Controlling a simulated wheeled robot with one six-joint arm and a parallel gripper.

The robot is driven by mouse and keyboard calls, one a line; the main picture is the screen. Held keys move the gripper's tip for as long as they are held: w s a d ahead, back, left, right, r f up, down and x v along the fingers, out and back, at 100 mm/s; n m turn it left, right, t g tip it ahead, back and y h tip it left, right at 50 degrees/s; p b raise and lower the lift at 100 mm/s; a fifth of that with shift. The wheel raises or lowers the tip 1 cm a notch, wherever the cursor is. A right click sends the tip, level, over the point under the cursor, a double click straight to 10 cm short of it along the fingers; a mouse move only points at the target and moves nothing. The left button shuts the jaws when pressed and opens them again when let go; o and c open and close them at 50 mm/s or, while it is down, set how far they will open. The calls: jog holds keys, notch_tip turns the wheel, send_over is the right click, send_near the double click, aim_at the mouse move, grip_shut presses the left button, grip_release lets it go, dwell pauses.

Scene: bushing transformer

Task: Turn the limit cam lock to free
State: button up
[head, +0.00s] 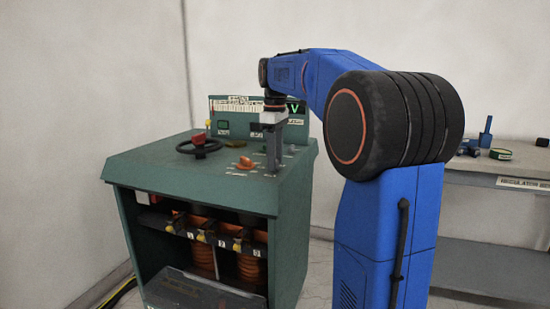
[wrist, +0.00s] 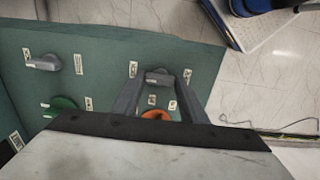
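My gripper (wrist: 160,78) points down over the top of the green control cabinet (head: 150,158). In the head view my gripper (head: 272,168) is at the right part of the panel. In the wrist view its two fingers stand apart, with a small dark grey knob (wrist: 158,77) between the tips. I cannot tell whether the fingers touch it. An orange knob (wrist: 155,114) shows between the fingers, nearer the palm. A grey lever knob (wrist: 42,63) and a green knob (wrist: 62,103) are to the left. The labels are too small to read, so which knob is the limit cam lock is unclear.
A black handwheel (head: 199,146) stands on the left of the panel. A raised display box (head: 228,109) is at the back. The cabinet front is open, with orange coils (head: 250,268) inside. A bench (head: 500,177) with small items stands on the right.

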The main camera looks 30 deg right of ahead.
jog(key=c, duration=0.3)
jog(key=m, duration=0.3)
jog(key=shift+m, duration=0.4)
jog(key=m, duration=0.4)
jog(key=shift+m, duration=0.3)
jog(key=m, duration=0.4)
jog(key=shift+m, duration=2.8)
